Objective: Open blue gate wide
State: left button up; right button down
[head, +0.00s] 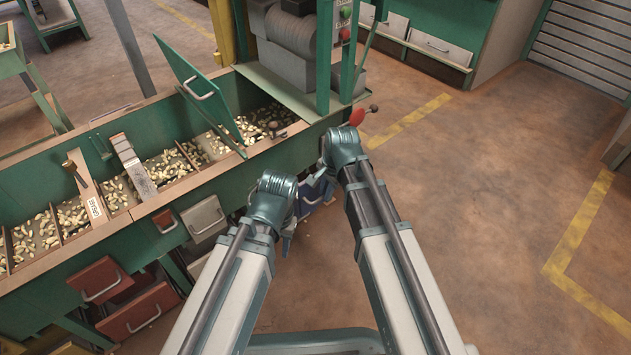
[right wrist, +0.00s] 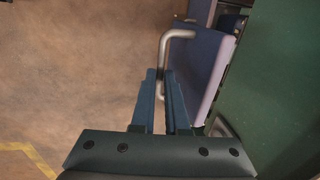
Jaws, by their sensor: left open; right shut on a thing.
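The blue gate (head: 312,193) is low at the near right end of the green hopper bench, mostly hidden behind my arms in the head view. In the right wrist view, the blue gate (right wrist: 200,65) shows its face, a pale edge and a grey bar handle (right wrist: 177,34). It stands out at an angle from the green wall. My right gripper (right wrist: 164,76) is shut on the handle, whose lower part is between the fingers. My left gripper (head: 288,232) is open and empty, just left of the gate; its fingers are partly hidden by its wrist.
The green bench (head: 200,190) holds nuts in several compartments. A green lid (head: 208,90) stands raised on it. Grey (head: 206,218) and red (head: 100,280) fronts with handles line its near side. A red knob (head: 357,117) sticks out at its right end. The floor (head: 470,200) to the right is clear.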

jog(key=shift+s+d, duration=0.2)
jog(key=shift+s, duration=0.05)
jog(key=c, duration=0.9)
grip_release()
jog(key=shift+r, duration=0.1)
jog(key=p+v, duration=1.3)
jog(key=shift+w+r+p, duration=0.1)
jog(key=shift+r+p, duration=0.2)
jog(key=s+a+n+g+h, duration=0.2)
jog(key=s+a+n+h, duration=0.15)
jog(key=s+n, duration=1.15)
jog(key=shift+y, duration=0.45)
jog(key=r+p, duration=3.5)
jog(key=p, duration=0.1)
jog(key=shift+w+a+r, duration=0.15)
jog(key=shift+w+r, duration=0.15)
jog(key=shift+r, duration=0.1)
